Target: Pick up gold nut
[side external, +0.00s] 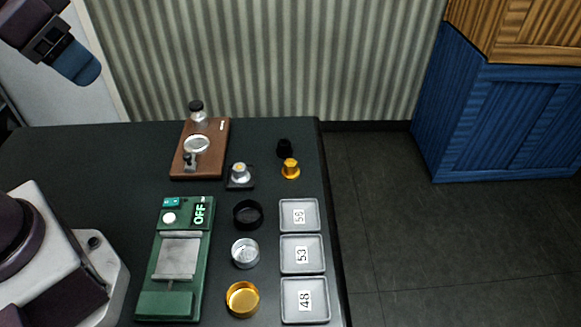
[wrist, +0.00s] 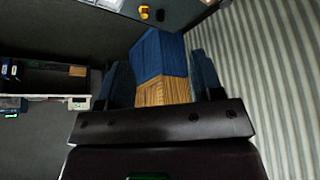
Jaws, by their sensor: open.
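The gold nut (side external: 290,169) stands on the dark table near its right edge, with a small black knob-like part (side external: 284,147) just behind it. In the wrist view the gold nut (wrist: 144,12) is small at the top edge, beside the black part (wrist: 160,15). My gripper (wrist: 162,65) is open and empty, its two blue fingers spread apart. In the side view only part of it shows, a blue finger (side external: 77,66) at the upper left, high above the table and far from the nut.
A metal piece on a dark base (side external: 239,174) sits left of the nut. Black (side external: 248,214), silver (side external: 245,253) and gold (side external: 243,299) round cups stand beside numbered trays (side external: 300,215). A green scale (side external: 178,258) and wooden stand (side external: 200,147) are further left. Blue-and-wood cabinets (side external: 495,110) stand beyond the table.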

